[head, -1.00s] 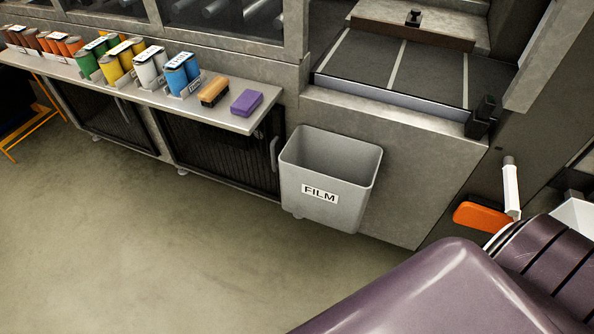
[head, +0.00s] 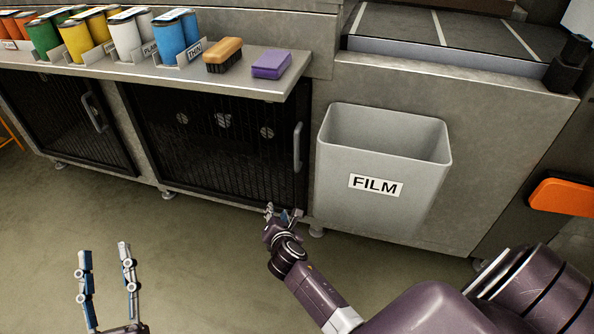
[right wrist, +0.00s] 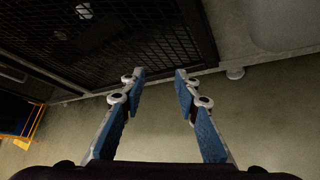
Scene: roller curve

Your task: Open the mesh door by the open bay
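The right black mesh door (head: 225,150) is shut under the shelf, with a grey vertical handle (head: 297,147) near its right edge. Its lower part also shows in the right wrist view (right wrist: 160,35). A second mesh door (head: 60,120), with its own handle (head: 93,114), is shut to the left. My right gripper (head: 284,211) is low by the right door's bottom right corner, below the handle. The right wrist view shows its fingers (right wrist: 160,73) apart and empty. My left gripper (head: 104,248) is open and empty over the floor at lower left.
A grey FILM bin (head: 380,215) hangs just right of the handle. The shelf (head: 240,85) above the doors holds colored cans, a brown brush (head: 222,55) and a purple block (head: 271,65). An orange paddle (head: 565,197) is at right. The floor (head: 200,270) is clear.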

